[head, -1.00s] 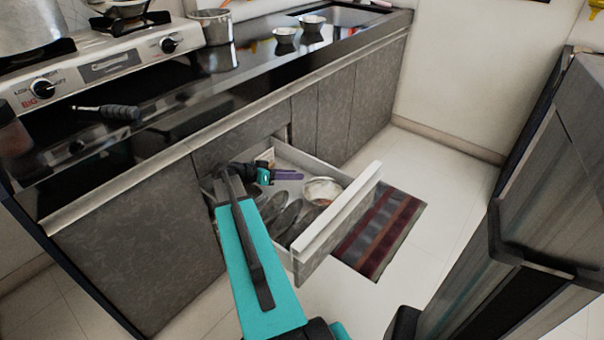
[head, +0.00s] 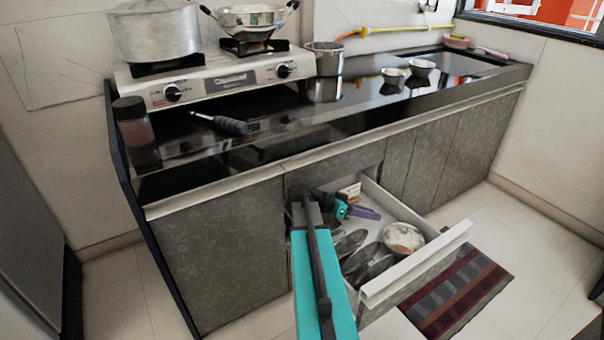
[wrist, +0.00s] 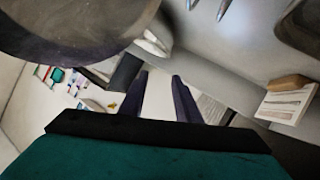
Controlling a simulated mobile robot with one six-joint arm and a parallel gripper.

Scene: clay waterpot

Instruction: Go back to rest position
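My gripper (head: 362,212) is over the open drawer (head: 452,262) in the head view, near the drawer's back end, with its purple fingers pointing right. In the wrist view its two fingers (wrist: 162,88) stand apart with nothing between them, so it is open. My teal arm reaches up to it from the bottom of the head view. The drawer holds a bowl with pale contents (head: 403,237) and several dark oval items (head: 362,256). I cannot tell whether the gripper is below the drawer's rim.
A large dark rounded object (wrist: 75,28) is close at upper left in the wrist view; a small box (wrist: 285,102) is at right. The counter (head: 270,150) carries a stove (head: 215,80), pots, a jar (head: 134,130) and small bowls. A striped mat (head: 465,292) lies beyond the drawer.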

